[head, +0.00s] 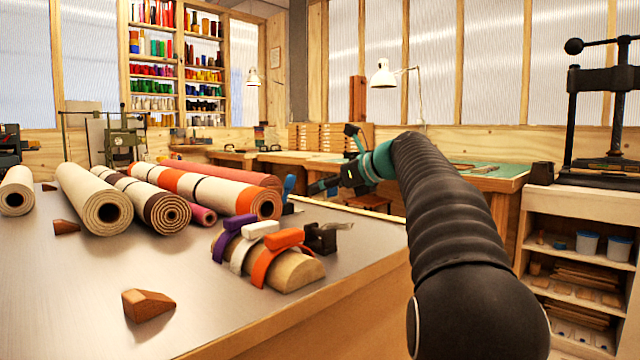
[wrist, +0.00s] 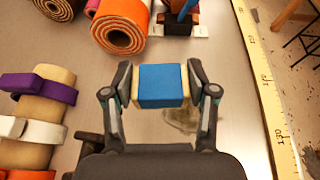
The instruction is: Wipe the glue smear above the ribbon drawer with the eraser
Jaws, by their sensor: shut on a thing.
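My gripper (wrist: 162,90) is shut on the eraser (wrist: 163,86), a blue block with pale ends, gripped at both ends. In the head view my gripper (head: 325,186) is beyond the table's far right part, small and partly hidden by my arm; I cannot make out the eraser there. A dull grey-brown smear (wrist: 181,121) shows on the metal tabletop in the wrist view, just below the eraser and partly behind the right finger. I cannot tell whether the eraser touches the surface. I cannot make out a ribbon drawer in either view.
Purple, white and orange straps lie over a wooden half-round (head: 300,272). Several rolls (head: 92,200) lie at the back left. A blue-handled tool (wrist: 188,10) stands near the orange roll (wrist: 120,28). A yellow measuring tape (wrist: 258,75) runs along the table edge. Wooden wedge (head: 146,304) in front.

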